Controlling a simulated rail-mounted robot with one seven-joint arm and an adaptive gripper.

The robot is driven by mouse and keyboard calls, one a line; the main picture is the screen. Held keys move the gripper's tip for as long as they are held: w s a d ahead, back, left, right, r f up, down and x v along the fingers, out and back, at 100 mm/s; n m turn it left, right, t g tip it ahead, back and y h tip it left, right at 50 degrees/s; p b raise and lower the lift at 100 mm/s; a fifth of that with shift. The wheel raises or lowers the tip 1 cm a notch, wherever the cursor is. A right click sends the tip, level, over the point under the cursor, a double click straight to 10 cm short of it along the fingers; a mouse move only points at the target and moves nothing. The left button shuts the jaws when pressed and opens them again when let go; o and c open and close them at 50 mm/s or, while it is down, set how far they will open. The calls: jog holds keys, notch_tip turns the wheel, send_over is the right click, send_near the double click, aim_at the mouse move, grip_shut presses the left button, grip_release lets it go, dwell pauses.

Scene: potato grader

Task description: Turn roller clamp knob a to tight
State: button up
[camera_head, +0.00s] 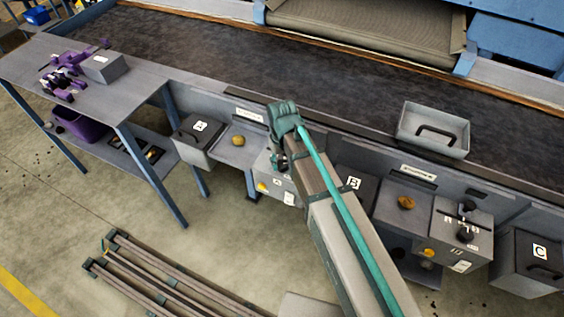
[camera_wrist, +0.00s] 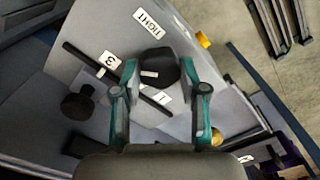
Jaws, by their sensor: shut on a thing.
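In the wrist view, my gripper (camera_wrist: 160,80) is shut on a black round knob (camera_wrist: 155,62), with one teal-and-grey finger on each side of it. The knob stands on a pale grey panel (camera_wrist: 110,35) marked TIGHT, 3 and 1. A white mark on the knob lies between the fingers. A dark bar (camera_wrist: 82,57) runs slantwise across the panel by the knob, from the 3 side to the 1 side. In the head view, my gripper (camera_head: 280,161) is over a grey control box (camera_head: 274,179). The knob there is mostly hidden by my gripper.
Another black knob (camera_wrist: 78,105) stands left of the gripper. In the head view, a similar control box (camera_head: 478,242) with dark knobs is at right. A grey tray (camera_head: 455,141) lies on the conveyor (camera_head: 330,85). Bins A (camera_head: 193,147) and C (camera_head: 532,260) stand along the front.

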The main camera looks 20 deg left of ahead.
aim_at(282, 164)
jog(key=m, duration=0.6)
jog(key=shift+m+b, duration=0.3)
jog(key=m, duration=0.6)
jog(key=shift+m, duration=0.3)
jog(key=o, duration=1.1)
jog(key=shift+o, duration=0.2)
jog(key=shift+r, duration=0.15)
notch_tip(282, 164, up, 12)
